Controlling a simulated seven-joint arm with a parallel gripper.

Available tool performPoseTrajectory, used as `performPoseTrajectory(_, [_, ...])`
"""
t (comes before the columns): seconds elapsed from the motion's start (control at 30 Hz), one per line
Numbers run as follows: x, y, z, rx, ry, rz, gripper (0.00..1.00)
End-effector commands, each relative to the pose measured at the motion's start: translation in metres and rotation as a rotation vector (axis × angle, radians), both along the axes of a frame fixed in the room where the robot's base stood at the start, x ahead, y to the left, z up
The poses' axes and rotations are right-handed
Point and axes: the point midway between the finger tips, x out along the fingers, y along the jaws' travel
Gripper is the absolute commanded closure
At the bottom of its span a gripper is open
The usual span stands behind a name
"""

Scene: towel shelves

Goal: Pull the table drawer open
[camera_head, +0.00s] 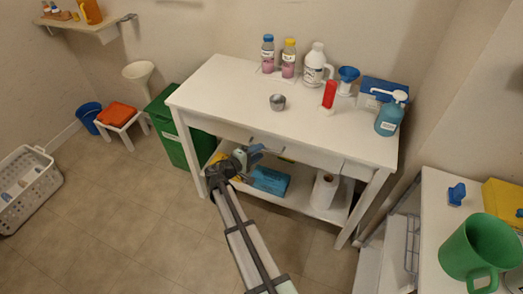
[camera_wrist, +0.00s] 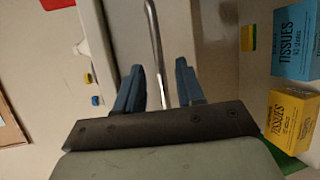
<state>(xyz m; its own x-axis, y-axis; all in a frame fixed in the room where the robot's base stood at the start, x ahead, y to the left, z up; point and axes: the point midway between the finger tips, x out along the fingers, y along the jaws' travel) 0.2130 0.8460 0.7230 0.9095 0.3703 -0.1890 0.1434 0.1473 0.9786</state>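The white table (camera_head: 225,88) stands against the back wall. Its drawer front (camera_head: 300,153) sits under the tabletop and looks flush with the frame. My gripper (camera_head: 253,153) is in front of the drawer, below the tabletop edge, and partly covers it. In the wrist view, my gripper (camera_wrist: 158,75) has its two blue fingers apart. A thin metal handle bar (camera_wrist: 153,35) runs between the fingers, with visible gaps on both sides. How far the fingers reach past the bar is hard to tell.
The lower shelf holds a blue tissue box (camera_head: 270,181) and a paper roll (camera_head: 324,190). A green bin (camera_head: 170,128) stands left. The floor in front is clear.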

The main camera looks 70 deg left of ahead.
Motion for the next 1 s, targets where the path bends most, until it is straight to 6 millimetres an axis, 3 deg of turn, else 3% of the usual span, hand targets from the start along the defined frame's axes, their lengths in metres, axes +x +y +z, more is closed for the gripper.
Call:
performPoseTrajectory(0.23, [0.020, 0.008, -0.004, 0.000, 0.000, 0.000, 0.62])
performPoseTrajectory(0.6, [0.023, 0.009, -0.005, 0.000, 0.000, 0.001, 0.62])
performPoseTrajectory(1.0, [0.023, 0.009, -0.005, 0.000, 0.000, 0.001, 0.99])
